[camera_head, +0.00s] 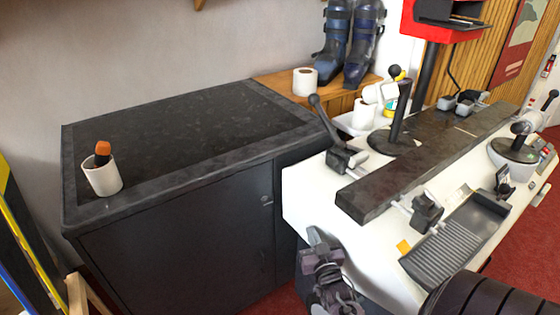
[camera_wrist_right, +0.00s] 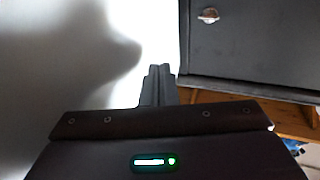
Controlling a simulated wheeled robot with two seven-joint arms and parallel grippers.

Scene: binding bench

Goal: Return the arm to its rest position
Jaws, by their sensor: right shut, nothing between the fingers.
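My right gripper (camera_head: 318,240) is low in front of the white bench (camera_head: 310,190), close to the right end of the black cabinet (camera_head: 190,245). Its fingers point up in the head view and hold nothing. In the right wrist view the two grey fingers (camera_wrist_right: 157,84) are shut together and empty, in front of a pale surface. The cabinet door with its round knob (camera_wrist_right: 208,15) shows beyond them at upper right. My left gripper is not in view. The dark ribbed shape at the bottom right of the head view may be part of my arm.
A white cup (camera_head: 102,178) holding an orange-topped item stands on the cabinet top. The bench carries a dark bar (camera_head: 375,195), clamps and a grey ridged tray (camera_head: 455,240). Ski boots (camera_head: 350,45) and a white roll (camera_head: 304,82) are behind.

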